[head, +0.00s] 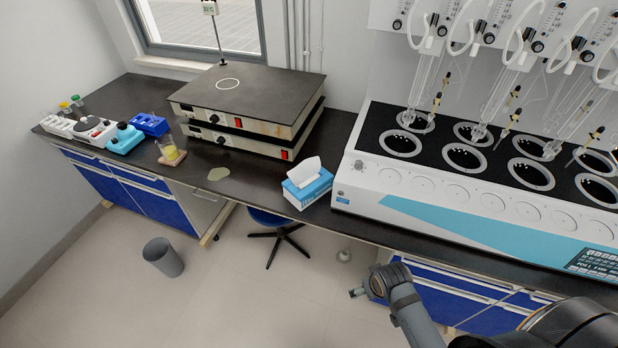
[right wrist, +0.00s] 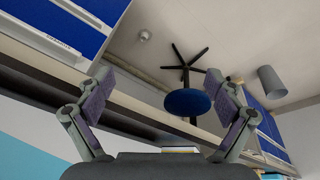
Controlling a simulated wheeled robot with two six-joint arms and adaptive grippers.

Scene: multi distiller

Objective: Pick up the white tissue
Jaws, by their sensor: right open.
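The white tissue (head: 304,170) sticks up out of the top of a blue and white tissue box (head: 309,192). The box stands near the front edge of the dark bench, left of the big distiller. My right gripper (head: 358,291) is in front of the bench, lower right of the box and apart from it. In the right wrist view its two fingers (right wrist: 160,80) are spread wide with nothing between them. I cannot make out the tissue in that view. My left gripper is not in view.
The white distiller (head: 362,185) with glassware stands right of the box. Stacked hotplates (head: 250,103) stand behind it to the left. A stool (head: 277,237) and grey bin (head: 163,257) stand on the floor.

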